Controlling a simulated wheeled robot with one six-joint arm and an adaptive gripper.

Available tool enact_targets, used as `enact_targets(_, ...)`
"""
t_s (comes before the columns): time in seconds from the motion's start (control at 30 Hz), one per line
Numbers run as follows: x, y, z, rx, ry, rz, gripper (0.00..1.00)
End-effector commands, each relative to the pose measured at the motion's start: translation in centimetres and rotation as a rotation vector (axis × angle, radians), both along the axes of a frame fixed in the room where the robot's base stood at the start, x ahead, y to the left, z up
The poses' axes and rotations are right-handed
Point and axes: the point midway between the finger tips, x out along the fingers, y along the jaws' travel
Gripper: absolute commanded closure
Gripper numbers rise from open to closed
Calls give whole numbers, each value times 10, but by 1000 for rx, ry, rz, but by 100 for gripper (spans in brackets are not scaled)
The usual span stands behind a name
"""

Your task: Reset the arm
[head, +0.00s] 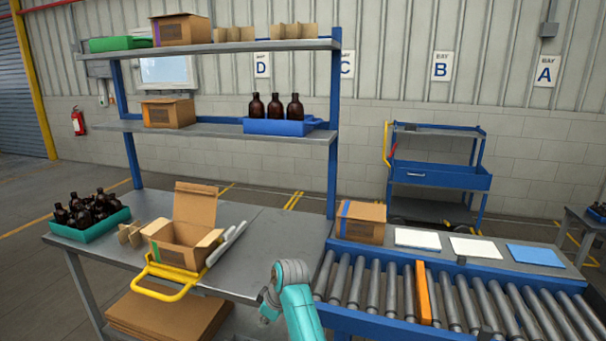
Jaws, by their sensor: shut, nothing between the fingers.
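My teal arm rises from the bottom edge in the head view, with a grey rounded joint at its top. A smaller teal and grey part of the arm shows just left of that joint, in front of the workbench's (280,235) right part. I cannot make out any gripper fingers; my gripper is hidden behind or below the arm links. The arm stands in front of the gap between the workbench and the roller conveyor (390,285). No bottle or box is seen touching the arm.
On the bench are an open carton (178,245) in a yellow frame (165,290) and a green tray (88,228) of amber bottles. A shelf holds three bottles (275,107) in a blue tray (285,127). An orange bar (423,292) crosses the conveyor; a closed box (360,222) stands behind it.

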Motion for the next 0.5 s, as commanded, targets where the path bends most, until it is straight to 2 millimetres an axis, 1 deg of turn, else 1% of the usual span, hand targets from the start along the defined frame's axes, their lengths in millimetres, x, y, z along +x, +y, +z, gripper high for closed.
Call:
enact_targets(0.03,-9,-10,-25,4,-4,-31,100)
enact_targets(0.2,-33,-39,-88,30,-52,-141,100)
enact_targets(0.3,-52,-57,-120,46,-80,-203,100)
enact_targets(0.37,-64,-68,-138,55,-100,-240,100)
enact_targets(0.4,-73,-76,-149,62,-110,-266,100)
enact_targets(0.5,-97,-94,-175,79,-140,-324,100)
